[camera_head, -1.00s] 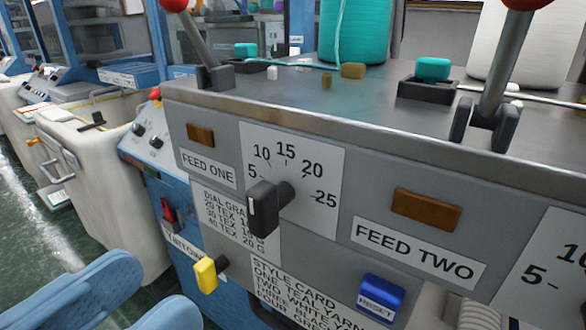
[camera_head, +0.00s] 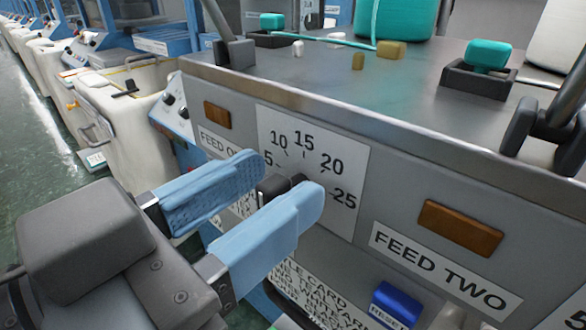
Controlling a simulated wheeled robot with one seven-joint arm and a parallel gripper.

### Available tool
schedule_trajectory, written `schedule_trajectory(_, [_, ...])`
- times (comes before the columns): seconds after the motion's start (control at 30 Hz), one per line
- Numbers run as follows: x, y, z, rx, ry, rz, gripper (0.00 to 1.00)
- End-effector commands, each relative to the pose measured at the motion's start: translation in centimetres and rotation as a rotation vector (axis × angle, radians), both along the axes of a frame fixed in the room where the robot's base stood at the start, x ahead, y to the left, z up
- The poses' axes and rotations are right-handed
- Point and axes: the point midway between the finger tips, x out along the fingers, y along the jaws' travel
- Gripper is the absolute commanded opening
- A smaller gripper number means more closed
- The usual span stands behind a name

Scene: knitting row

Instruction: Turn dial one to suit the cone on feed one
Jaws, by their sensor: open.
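Dial one is a black knob (camera_head: 274,188) on a white scale plate (camera_head: 345,168) marked 5 to 25, beside the FEED ONE label (camera_head: 215,147). The knob's grip lies toward the lower left of the scale, near the 5 end; its pointer is mostly hidden now. My gripper (camera_head: 287,179) has its two blue fingers apart, one on either side of the knob; I cannot tell whether they touch it. A teal cone (camera_head: 403,18) stands on the machine top behind the dial. The dial grams card and style card (camera_head: 300,275) are partly covered by my fingers.
The FEED TWO label (camera_head: 440,270), a blue reset button (camera_head: 397,303) and an amber lamp (camera_head: 460,228) are on the panel to the right. Levers (camera_head: 235,53) rise from the machine top. A white cone (camera_head: 558,50) stands at the upper right. Pale bins (camera_head: 118,115) line the aisle at left.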

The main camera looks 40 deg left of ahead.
Motion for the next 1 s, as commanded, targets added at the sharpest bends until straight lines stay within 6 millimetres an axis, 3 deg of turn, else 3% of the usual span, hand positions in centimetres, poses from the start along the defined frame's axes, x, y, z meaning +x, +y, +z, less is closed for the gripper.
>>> schedule_trajectory(0.2, [0.04, 0.0, -0.03, 0.0, 0.0, 0.0, 0.43])
schedule_trajectory(0.67, [0.02, 0.0, -0.02, 0.0, 0.0, 0.0, 0.0])
schedule_trajectory(1.0, [0.01, -0.03, -0.22, 0.021, -0.002, 0.0, 0.0])
